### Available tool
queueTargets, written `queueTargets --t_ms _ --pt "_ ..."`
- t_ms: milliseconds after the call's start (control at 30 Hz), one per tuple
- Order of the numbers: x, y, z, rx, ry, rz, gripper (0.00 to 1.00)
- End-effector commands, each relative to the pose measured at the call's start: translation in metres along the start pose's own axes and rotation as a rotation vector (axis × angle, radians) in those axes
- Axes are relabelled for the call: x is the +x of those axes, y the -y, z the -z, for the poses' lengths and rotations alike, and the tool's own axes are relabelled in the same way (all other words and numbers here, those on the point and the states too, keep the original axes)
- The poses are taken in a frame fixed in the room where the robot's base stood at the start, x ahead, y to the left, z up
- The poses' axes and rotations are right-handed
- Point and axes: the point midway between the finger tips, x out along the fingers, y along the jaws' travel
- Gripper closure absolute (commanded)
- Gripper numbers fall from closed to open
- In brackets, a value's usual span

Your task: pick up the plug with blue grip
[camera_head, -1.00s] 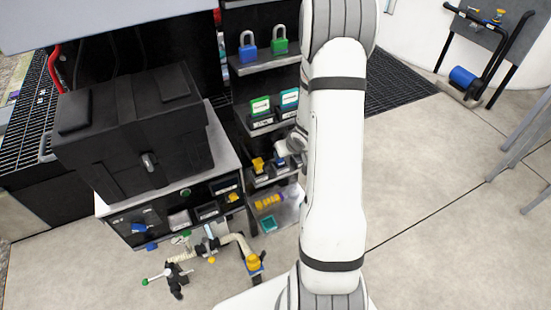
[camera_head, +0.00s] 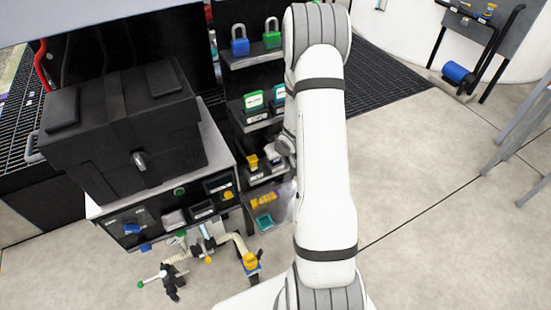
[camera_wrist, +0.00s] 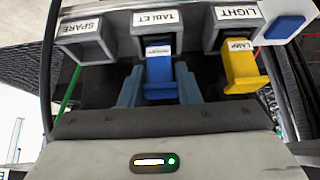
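The plug with blue grip (camera_wrist: 160,73) sits at the mouth of the socket labelled TABLET (camera_wrist: 156,42) in the wrist view. A small tag shows on its upper part. The blue-grey fingers of my gripper (camera_wrist: 160,94) stand on either side of the blue grip, very close to it. I cannot tell whether they press on it. In the head view my gripper is at the shelf unit, mostly hidden by my arm, and the blue plug cannot be made out there.
A yellow plug (camera_wrist: 240,68) sits in the LIGHT socket (camera_wrist: 232,30) close on the right. The SPARE socket (camera_wrist: 85,45) on the left looks empty. A blue padlock (camera_head: 240,46) and a green padlock (camera_head: 272,39) stand above. A large black case (camera_head: 125,125) lies left.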

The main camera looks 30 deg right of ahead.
Motion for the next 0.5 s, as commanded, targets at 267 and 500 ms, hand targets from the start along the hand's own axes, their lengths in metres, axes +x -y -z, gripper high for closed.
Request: queueTargets --t_ms 267,500 --pt "-0.0001 0.0004 0.0001 0.0 0.0 0.0 0.93" --pt "-0.0001 0.0006 0.0003 -0.001 0.0 0.0 1.0"
